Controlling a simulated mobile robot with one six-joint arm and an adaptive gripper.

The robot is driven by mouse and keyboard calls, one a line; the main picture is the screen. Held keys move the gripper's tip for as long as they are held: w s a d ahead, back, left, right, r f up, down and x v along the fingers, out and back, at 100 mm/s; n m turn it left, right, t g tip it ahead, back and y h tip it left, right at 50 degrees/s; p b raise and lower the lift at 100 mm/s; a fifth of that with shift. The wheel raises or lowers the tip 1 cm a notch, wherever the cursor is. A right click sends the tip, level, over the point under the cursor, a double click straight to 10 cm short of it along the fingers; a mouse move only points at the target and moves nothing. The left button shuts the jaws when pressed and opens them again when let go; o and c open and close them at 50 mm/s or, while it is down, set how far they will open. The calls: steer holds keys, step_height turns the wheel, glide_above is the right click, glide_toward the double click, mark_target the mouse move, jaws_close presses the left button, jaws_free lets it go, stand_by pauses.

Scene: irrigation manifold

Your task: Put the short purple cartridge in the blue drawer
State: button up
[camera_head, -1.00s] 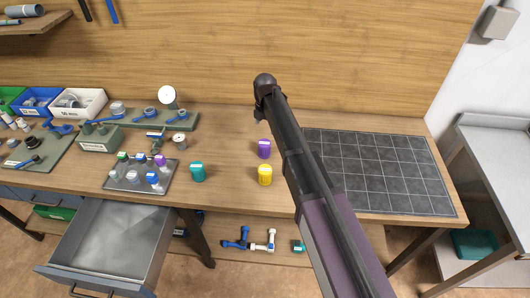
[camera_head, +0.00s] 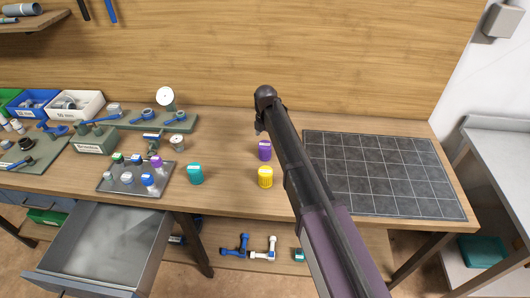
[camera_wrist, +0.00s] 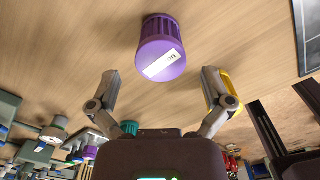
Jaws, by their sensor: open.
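The short purple cartridge (camera_head: 264,151) stands upright on the workbench, behind the yellow cartridge. In the wrist view the cartridge (camera_wrist: 163,45) has a ribbed body and a white label on its near end. My gripper (camera_wrist: 160,75) is open, with its fingers apart and nothing between them. The cartridge lies ahead of the gap, not touching either finger. In the head view my arm hides most of my gripper, just above the cartridge. The drawer (camera_head: 75,284) with the blue-grey front is pulled open below the bench at the lower left; its grey inside looks empty.
A yellow cartridge (camera_head: 265,178) stands close in front of the purple one, and a teal cartridge (camera_head: 195,174) stands to the left. A metal tray (camera_head: 113,185) holds several small capped parts. A dark gridded mat (camera_head: 380,173) lies clear on the right.

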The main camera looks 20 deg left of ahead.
mark_target(265, 144)
steer(key=shift+s+f+b, duration=0.1)
steer(key=shift+f+b, duration=2.5)
steer(key=shift+b, duration=0.05)
steer(key=c, duration=1.2)
steer(key=shift+r, duration=0.2)
step_height(265, 144, up, 10)
steer(key=p, duration=1)
steer(key=shift+f, duration=0.15)
